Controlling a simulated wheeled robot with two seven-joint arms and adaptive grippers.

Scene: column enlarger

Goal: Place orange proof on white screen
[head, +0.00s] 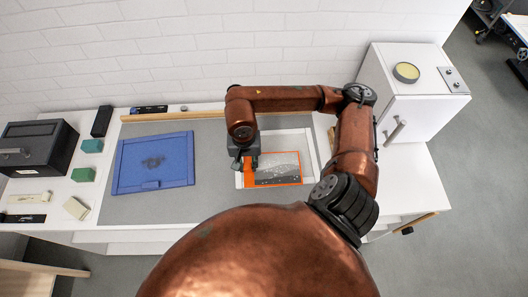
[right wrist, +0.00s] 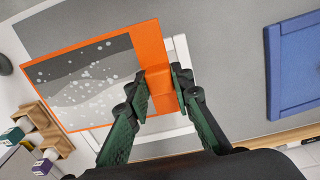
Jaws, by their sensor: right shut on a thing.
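The orange proof (head: 280,170) is a flat sheet with an orange border and a grey picture with pale spots. My right gripper (head: 246,163) is shut on the orange block at the proof's left end. In the right wrist view the fingers (right wrist: 160,80) close on that block, and the proof (right wrist: 85,80) extends up and left. The white screen (head: 312,165) is a white frame on the grey mat. The proof overlaps it and hides much of it; the frame (right wrist: 184,60) also shows behind the proof. I cannot tell whether they touch. My left gripper is not in view.
A blue framed panel (head: 150,165) lies left of the screen. A wooden strip (head: 175,116) runs along the back. A white cabinet (head: 400,95) stands at the right. A black box (head: 35,150) and small blocks are at the left. Grey mat is bare between panel and screen.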

